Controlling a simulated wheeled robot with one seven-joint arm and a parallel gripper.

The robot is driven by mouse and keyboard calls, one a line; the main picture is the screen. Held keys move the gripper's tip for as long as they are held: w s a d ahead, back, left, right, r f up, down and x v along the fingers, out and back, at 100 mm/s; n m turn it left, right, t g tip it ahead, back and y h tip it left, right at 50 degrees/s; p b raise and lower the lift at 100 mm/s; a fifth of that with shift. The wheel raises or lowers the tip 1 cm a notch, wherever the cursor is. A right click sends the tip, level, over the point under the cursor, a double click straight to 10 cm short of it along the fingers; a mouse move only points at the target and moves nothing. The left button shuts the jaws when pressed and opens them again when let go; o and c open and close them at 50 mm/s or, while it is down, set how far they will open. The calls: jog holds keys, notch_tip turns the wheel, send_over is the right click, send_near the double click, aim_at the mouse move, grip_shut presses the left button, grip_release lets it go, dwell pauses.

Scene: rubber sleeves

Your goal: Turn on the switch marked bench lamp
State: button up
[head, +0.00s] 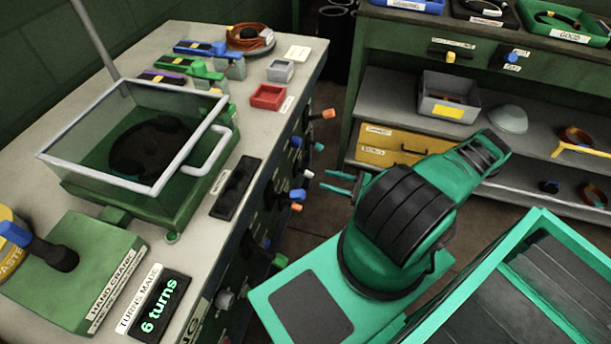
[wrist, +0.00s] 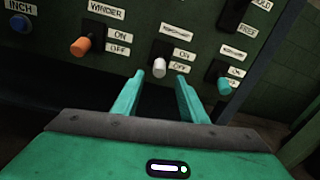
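A white-tipped switch (wrist: 160,68) is on the dark green panel in the wrist view, its lever hanging down level with its OFF label. The name label above it (wrist: 176,30) is too small to read. My gripper (wrist: 160,77) is open, its teal fingers spread on either side of the white tip, with no contact visible. In the head view, my gripper (head: 325,180) faces the bench front. A teal-tipped switch (wrist: 224,87) is to the right, its name label also unreadable. I cannot tell which switch is marked bench lamp.
An orange-tipped switch (wrist: 81,46) marked WINDER and a blue INCH button (wrist: 20,23) are to the left. A black switch (wrist: 232,14) is at upper right. Other knobs (head: 328,114) stick out from the bench front. A shelf unit (head: 390,88) stands beyond the gap.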

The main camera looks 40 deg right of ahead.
aim_at(307, 174)
jog(key=x, duration=0.9)
jog(key=shift+a, duration=0.1)
